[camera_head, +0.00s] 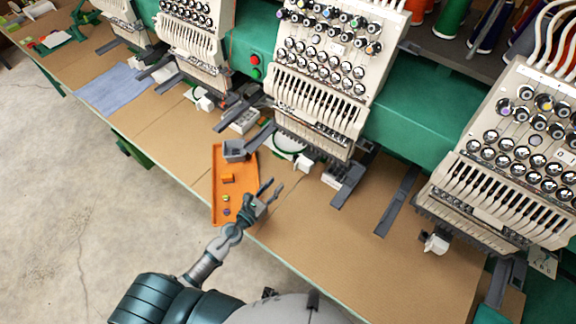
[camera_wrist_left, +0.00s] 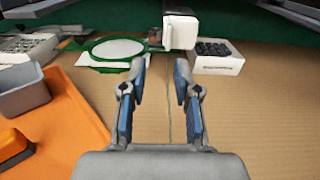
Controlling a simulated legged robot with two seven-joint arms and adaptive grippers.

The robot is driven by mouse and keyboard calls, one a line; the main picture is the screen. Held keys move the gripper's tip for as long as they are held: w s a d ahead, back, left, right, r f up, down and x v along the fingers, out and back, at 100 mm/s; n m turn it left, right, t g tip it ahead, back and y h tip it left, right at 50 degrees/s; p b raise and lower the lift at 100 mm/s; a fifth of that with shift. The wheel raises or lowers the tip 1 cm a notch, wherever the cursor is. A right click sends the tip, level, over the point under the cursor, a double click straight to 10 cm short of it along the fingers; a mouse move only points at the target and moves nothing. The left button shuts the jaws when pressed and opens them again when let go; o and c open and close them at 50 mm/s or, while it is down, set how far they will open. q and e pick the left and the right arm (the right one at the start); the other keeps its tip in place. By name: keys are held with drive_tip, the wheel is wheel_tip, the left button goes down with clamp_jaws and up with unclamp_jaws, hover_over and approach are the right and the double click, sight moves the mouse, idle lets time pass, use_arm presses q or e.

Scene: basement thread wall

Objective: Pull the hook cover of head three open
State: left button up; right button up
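A row of embroidery heads stands along the back, and the third from the left (camera_head: 320,75) is in front of my left arm. Under it a small white block (camera_head: 305,163), apparently its hook cover, stands at the front of the arm. In the left wrist view the white block (camera_wrist_left: 181,32) is ahead of the fingers, beside a small dark mechanism; I cannot tell if it is open. My left gripper (camera_head: 273,186) is open and empty above the table, short of the block; its spread fingers show in the left wrist view (camera_wrist_left: 160,68). My right gripper is not in view.
An orange tray (camera_head: 218,196) with a grey bin (camera_head: 234,151) and small blocks lies left of the gripper. A green hoop (camera_wrist_left: 82,52) with white cloth is left of the white block, and a white box of dark pieces (camera_wrist_left: 218,64) is right. The tabletop (camera_head: 330,246) at right is clear.

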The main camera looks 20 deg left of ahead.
sight(295, 168)
use_arm(q)
drive_tip(key=w+d, duration=0.1)
drive_tip(key=w, duration=0.1)
drive_tip(key=w+d, duration=0.2)
drive_tip(key=w, duration=0.1)
drive_tip(key=w+d, duration=0.2)
drive_tip(key=w, duration=0.1)
drive_tip(key=shift+d+r+p, duration=0.2)
drive_tip(key=shift+p, duration=0.2)
drive_tip(key=shift+a+f, duration=0.15)
drive_tip(key=shift+a, duration=0.85)
drive_tip(key=shift+c, duration=0.5)
drive_tip(key=shift+f, duration=0.1)
drive_tip(key=c, duration=0.4)
drive_tip(key=shift+d, duration=0.1)
clamp_jaws()
drive_tip(key=shift+d+r, duration=0.2)
drive_tip(key=shift+d, duration=0.3)
drive_tip(key=shift+a+y, duration=0.2)
drive_tip(key=shift+y, duration=0.1)
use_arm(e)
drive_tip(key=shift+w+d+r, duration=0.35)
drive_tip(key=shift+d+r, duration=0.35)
